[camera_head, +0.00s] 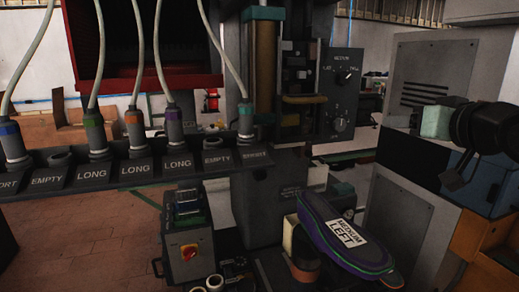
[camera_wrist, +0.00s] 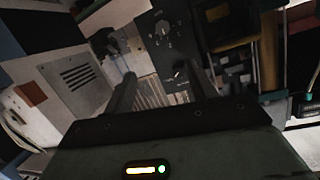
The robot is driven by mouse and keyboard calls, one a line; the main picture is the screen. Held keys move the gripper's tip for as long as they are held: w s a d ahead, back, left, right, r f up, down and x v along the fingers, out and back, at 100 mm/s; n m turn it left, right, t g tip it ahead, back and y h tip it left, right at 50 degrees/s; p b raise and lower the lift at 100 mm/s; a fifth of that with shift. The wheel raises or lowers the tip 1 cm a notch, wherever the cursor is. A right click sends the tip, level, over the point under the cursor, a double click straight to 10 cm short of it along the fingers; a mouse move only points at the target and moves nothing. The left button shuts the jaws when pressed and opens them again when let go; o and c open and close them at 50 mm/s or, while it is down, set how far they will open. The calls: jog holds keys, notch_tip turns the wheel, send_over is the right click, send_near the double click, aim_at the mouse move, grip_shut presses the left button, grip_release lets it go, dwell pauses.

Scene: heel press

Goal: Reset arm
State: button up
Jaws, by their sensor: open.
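My gripper (camera_wrist: 161,74) shows in the wrist view with its two dark fingers spread apart. It is open, and nothing is seen between the fingers. Beyond them are a dark control panel (camera_wrist: 160,35) with knobs and a grey vented cabinet (camera_wrist: 75,78). I cannot make out my gripper for sure in the head view. A purple-edged insole (camera_head: 322,214) with a white label reading MEDIUM LEFT lies tilted on a support at the lower middle of the head view, apart from anything I can tell is my gripper.
A dark rack (camera_head: 125,172) with cabled plugs and slots labelled LONG and EMPTY crosses the left. The press control panel (camera_head: 341,92) stands at centre right. A control box (camera_head: 187,252) with a red switch stands below. A dark rounded shape (camera_head: 488,127) juts in at right.

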jog(key=s+d+f+g+h, duration=0.1)
jog(key=s+d+f+g, duration=0.15)
jog(key=f, duration=0.55)
jog(key=s+d+f+g+h, duration=0.1)
jog(key=s+f+g+h, duration=0.1)
jog(key=f+g, duration=0.35)
jog(key=s+f+g, duration=0.5)
jog(key=s+f, duration=0.4)
jog(key=f, duration=0.1)
jog(key=s+a+r+n+g, duration=0.1)
jog(key=s+a+n, duration=0.2)
jog(key=s+a, duration=0.3)
jog(key=s+a+r+n+g, duration=0.1)
jog(key=s+a+n, duration=0.3)
jog(key=a, duration=0.7)
jog(key=s, duration=0.2)
jog(key=shift+s+a+n+y, duration=0.3)
jog(key=shift+a, duration=0.1)
